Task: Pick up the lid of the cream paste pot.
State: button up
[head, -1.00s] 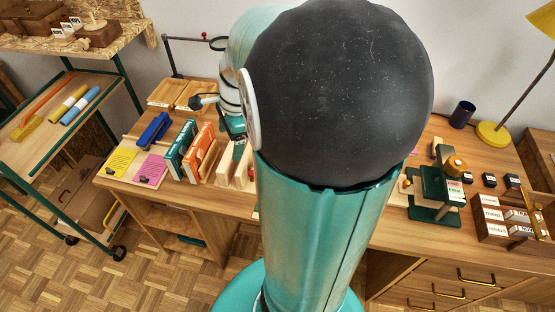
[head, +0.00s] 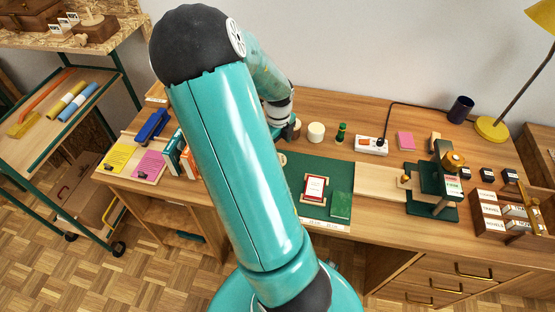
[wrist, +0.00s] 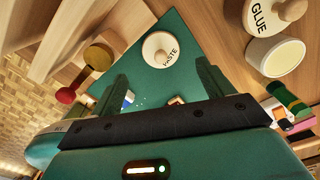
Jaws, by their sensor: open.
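The lid (wrist: 158,46) is a round cream disc marked PASTE with a small knob. It lies on the green mat (wrist: 145,80) in the wrist view, and a sliver shows in the head view (head: 282,159), beside my arm. An open cream pot (wrist: 284,58) without a lid stands to its right; it also shows in the head view (head: 316,132). My gripper (wrist: 163,84) is open, its two green fingers either side of the lid's line and nearer the camera. Nothing is between them.
A GLUE pot (wrist: 268,14) with a wooden knob and a green bottle (wrist: 288,98) stand close on the right. A brass piece with a red knob (wrist: 66,95) lies left. A red-framed card (head: 315,188) and green book (head: 340,205) lie on the mat.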

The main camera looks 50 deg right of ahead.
jog(key=f, duration=0.6)
jog(key=shift+w+d, duration=0.1)
jog(key=shift+w, duration=0.1)
jog(key=shift+r, duration=0.1)
jog(key=shift+c, duration=0.2)
jog(key=c, duration=1)
